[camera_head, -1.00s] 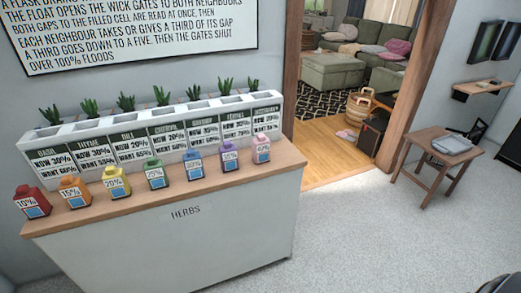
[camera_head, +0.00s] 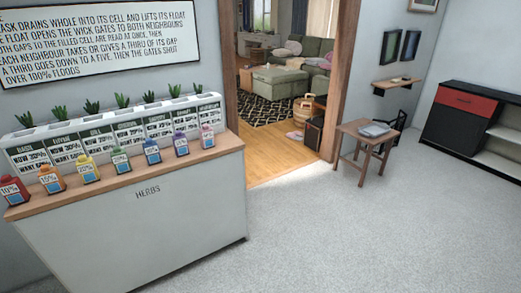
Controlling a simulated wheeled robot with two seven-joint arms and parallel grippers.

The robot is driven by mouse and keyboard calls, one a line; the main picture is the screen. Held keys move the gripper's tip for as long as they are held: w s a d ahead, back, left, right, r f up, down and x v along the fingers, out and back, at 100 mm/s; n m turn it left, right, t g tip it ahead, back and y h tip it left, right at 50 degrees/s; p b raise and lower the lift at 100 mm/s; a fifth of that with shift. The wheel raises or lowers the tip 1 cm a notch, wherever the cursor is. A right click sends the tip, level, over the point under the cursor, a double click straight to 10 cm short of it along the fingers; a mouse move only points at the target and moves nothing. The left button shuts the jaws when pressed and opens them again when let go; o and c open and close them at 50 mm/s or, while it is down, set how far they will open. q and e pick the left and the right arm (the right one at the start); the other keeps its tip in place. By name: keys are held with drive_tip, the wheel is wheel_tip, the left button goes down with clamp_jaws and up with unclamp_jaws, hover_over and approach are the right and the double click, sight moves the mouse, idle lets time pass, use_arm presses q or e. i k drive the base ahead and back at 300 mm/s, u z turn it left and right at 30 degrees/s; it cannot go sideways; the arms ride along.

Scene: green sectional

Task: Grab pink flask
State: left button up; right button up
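The pink flask (camera_head: 207,137) stands upright at the right end of a row of coloured flasks on the wooden top of the herbs counter (camera_head: 150,230). The purple flask (camera_head: 181,144) is just left of it, then the blue flask (camera_head: 152,152) and the green flask (camera_head: 121,161). The yellow, orange and red flasks continue to the left. Behind them is a white planter (camera_head: 60,130) with labelled cells and several plants. Neither of my grippers is in view.
A small wooden table (camera_head: 364,131) with a grey item stands right of the doorway. A black and red cabinet (camera_head: 465,125) is at the far right. The grey carpet (camera_head: 340,230) in front is clear. A wall sign (camera_head: 100,40) hangs above the planter.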

sight(206, 134)
drive_tip(key=z, duration=1.2)
drive_tip(key=i, duration=1.9)
drive_tip(key=u, duration=0.9)
drive_tip(key=i, duration=0.65)
drive_tip(key=u, duration=0.55)
